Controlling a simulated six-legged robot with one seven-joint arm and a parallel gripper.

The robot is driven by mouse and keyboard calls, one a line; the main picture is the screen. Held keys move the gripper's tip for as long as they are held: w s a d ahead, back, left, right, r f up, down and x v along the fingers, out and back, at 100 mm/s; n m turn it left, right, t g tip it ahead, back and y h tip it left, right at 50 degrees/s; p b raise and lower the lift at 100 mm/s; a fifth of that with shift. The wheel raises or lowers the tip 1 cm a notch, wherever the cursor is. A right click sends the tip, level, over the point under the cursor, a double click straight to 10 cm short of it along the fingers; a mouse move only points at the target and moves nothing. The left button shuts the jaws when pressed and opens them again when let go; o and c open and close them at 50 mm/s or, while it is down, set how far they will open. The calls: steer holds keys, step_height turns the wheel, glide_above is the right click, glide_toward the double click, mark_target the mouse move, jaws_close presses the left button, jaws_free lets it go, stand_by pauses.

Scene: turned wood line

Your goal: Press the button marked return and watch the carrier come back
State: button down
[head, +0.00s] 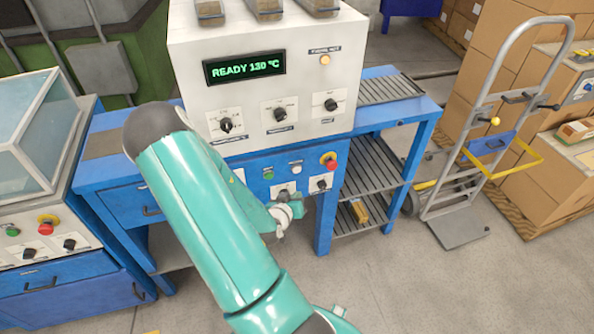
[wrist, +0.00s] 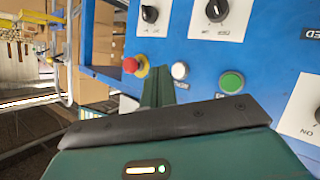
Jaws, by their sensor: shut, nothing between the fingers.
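The blue control panel (head: 300,160) carries a green button (head: 268,174), a white button (head: 296,169) and a red mushroom button (head: 329,162) on a yellow collar. In the wrist view, the white button (wrist: 180,71) lies between the red button (wrist: 131,66) and the green button (wrist: 231,82). A small upside-down label sits by the white button, too small to read surely. My gripper (wrist: 158,78) is shut and empty, its tips just beside the white button in the picture; I cannot tell the gap to the panel.
The white machine above shows READY 130 °C on its display (head: 244,67). Rotary knobs (head: 279,114) sit on its face. A roller shelf (head: 375,175) and a hand truck (head: 485,150) stand at right. A clear-hooded machine (head: 40,135) stands at left.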

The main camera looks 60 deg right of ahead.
mark_target(297, 169)
steer(key=s, duration=0.1)
steer(key=s+d+h, duration=0.1)
steer(key=s, duration=0.1)
steer(key=shift+s+d+f, duration=0.1)
steer(key=shift+d, duration=0.1)
steer(key=w+d, duration=0.6)
steer(key=shift+w, duration=0.15)
stand_by(0.3)
steer(key=shift+d, duration=0.2)
stand_by(1.8)
steer(key=shift+w+d, duration=0.2)
steer(key=shift+w, duration=0.1)
